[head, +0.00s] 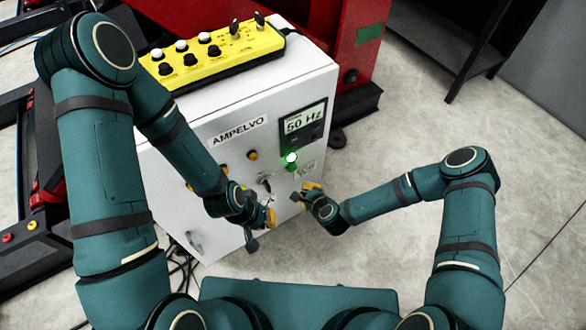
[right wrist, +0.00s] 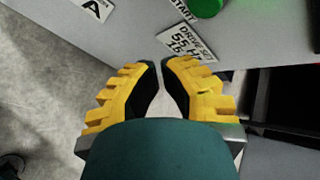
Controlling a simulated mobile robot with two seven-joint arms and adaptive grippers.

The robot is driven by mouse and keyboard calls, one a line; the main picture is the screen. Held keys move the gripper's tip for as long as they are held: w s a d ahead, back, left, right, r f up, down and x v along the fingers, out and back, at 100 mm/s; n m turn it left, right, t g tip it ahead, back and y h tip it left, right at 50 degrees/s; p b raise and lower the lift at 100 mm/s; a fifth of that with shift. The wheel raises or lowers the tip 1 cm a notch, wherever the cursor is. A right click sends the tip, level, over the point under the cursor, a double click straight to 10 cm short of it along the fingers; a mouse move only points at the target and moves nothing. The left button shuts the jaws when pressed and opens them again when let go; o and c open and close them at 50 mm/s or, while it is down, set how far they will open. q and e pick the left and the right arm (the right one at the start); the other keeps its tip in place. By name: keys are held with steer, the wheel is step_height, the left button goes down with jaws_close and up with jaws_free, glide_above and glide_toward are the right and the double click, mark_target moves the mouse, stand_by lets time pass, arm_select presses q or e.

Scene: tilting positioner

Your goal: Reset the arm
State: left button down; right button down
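A white control cabinet (head: 215,165) labelled AMPELVO stands in front of me. It carries a display (head: 303,122) reading 50 Hz and a lit green button (head: 291,158). The green button (right wrist: 206,6) also shows at the top of the right wrist view, by a START label. My right gripper (head: 304,193) is just below the green button in the head view. Its fingertips (right wrist: 160,65) are close together with a narrow gap and nothing between them. My left gripper (head: 264,222) is at the cabinet's lower front, and its fingers are partly hidden.
A yellow control box (head: 213,55) with several buttons and switches lies on the cabinet top. A red machine frame (head: 345,45) stands behind. Dark cables (head: 182,268) lie on the floor beside the cabinet. The floor at the right (head: 420,115) is clear.

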stand_by(0.4)
steer(key=s+d+r+n+g, duration=0.4)
steer(key=s+r+n, duration=0.1)
steer(key=s+n, duration=0.2)
steer(key=s+d+r+n+g+h, duration=0.1)
steer(key=s+d+r+n+g, duration=0.2)
steer(key=s+d+r+n, duration=0.2)
steer(key=s+r+n, duration=0.1)
steer(key=s+n, duration=0.2)
steer(key=n, duration=0.2)
steer(key=shift+s+g, duration=0.25)
steer(key=shift+g, duration=0.15)
stand_by(1.0)
